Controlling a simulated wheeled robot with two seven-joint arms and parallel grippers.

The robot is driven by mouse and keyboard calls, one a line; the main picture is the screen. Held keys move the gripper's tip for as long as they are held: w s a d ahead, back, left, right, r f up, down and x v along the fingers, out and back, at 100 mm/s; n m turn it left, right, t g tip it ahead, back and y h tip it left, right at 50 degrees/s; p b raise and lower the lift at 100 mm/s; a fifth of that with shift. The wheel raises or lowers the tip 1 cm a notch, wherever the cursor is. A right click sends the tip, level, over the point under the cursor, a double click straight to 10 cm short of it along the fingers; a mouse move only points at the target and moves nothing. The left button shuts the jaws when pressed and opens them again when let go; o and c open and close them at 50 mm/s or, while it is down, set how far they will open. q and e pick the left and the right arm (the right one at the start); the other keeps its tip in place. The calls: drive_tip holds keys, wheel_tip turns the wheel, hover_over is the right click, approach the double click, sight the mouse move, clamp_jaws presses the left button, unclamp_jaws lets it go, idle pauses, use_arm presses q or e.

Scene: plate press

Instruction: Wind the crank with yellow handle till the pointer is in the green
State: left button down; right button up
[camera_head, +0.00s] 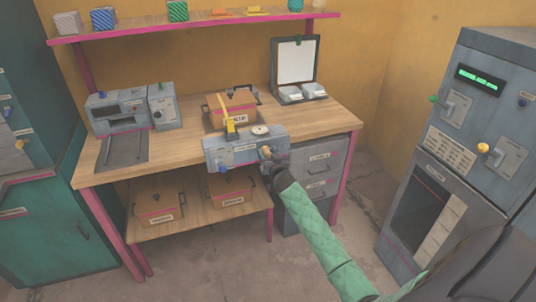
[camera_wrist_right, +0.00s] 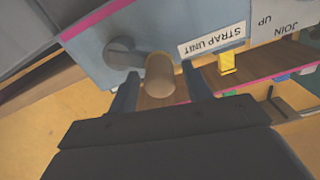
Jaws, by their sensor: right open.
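A grey strap unit (camera_head: 240,152) with a pink stripe sits at the table's front edge. A round white dial (camera_head: 260,131) is on its top; its pointer and any green zone are too small to read. A crank with a tan-yellow handle (camera_head: 266,152) is on the unit's right front. In the right wrist view the handle (camera_wrist_right: 160,76) points toward the camera from a grey crank arm (camera_wrist_right: 122,54). My right gripper (camera_wrist_right: 160,72) is open, with one finger on each side of the handle; contact cannot be told. My left gripper is not in view.
A yellow strap (camera_head: 230,128) rises from the unit, in front of a cardboard box (camera_head: 235,106). A grey machine (camera_head: 115,112) stands on the table's left, an open case (camera_head: 294,70) at the back right. A grey cabinet (camera_head: 455,140) stands at the right.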

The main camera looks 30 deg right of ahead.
clamp_jaws()
drive_tip(key=shift+r, duration=0.1)
drive_tip(key=shift+d+r+m, duration=0.1)
drive_tip(key=shift+r+m, duration=0.05)
drive_tip(key=shift+m, duration=0.35)
drive_tip(key=m, duration=0.1)
drive_tip(key=d+r+m+p, duration=0.1)
drive_tip(key=m, duration=0.1)
drive_tip(key=shift+s, duration=0.15)
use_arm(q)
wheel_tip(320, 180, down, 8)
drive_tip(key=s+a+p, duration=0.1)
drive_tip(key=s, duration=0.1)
use_arm(e)
drive_tip(key=shift+s+d+r+m, duration=0.15)
drive_tip(key=shift+d+m, duration=0.3)
drive_tip(key=shift+m, duration=0.45)
drive_tip(key=shift+s+d+r+m, duration=0.15)
drive_tip(key=shift+d+m, duration=0.3)
drive_tip(key=shift+m, duration=0.45)
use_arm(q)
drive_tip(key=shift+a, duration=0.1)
